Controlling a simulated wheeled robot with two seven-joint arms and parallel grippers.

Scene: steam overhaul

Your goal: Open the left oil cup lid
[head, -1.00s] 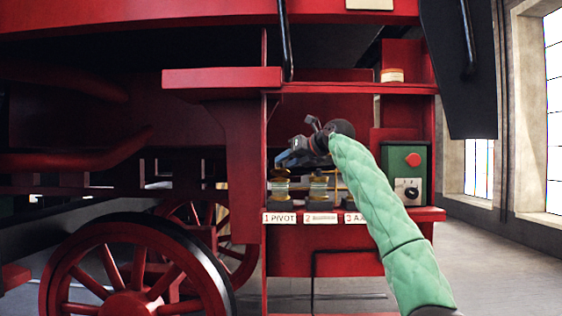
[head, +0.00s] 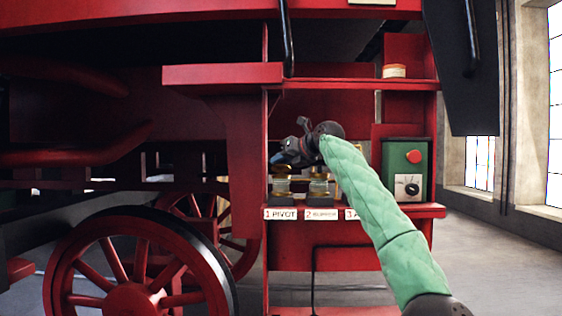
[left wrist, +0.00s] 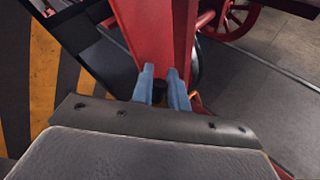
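The left oil cup (head: 282,184), glass with brass parts on a dark base, stands on the red shelf behind the "1 PIVOT" label. Its top is close under my gripper, and its lid is not clear. A second oil cup (head: 319,188) stands to its right; the third position is mostly hidden by my green-sleeved arm. My left gripper (head: 277,158) points left just above the left cup; contact cannot be told. In the left wrist view its two blue fingers (left wrist: 161,72) are a narrow gap apart, with a dark shape low between them. My right gripper is not in view.
A green control box (head: 404,170) with a red button and a dial stands right of the cups. A small tin (head: 394,71) sits on the upper shelf. A red upright (head: 240,165) stands left of the cups, and a spoked wheel (head: 135,270) is lower left.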

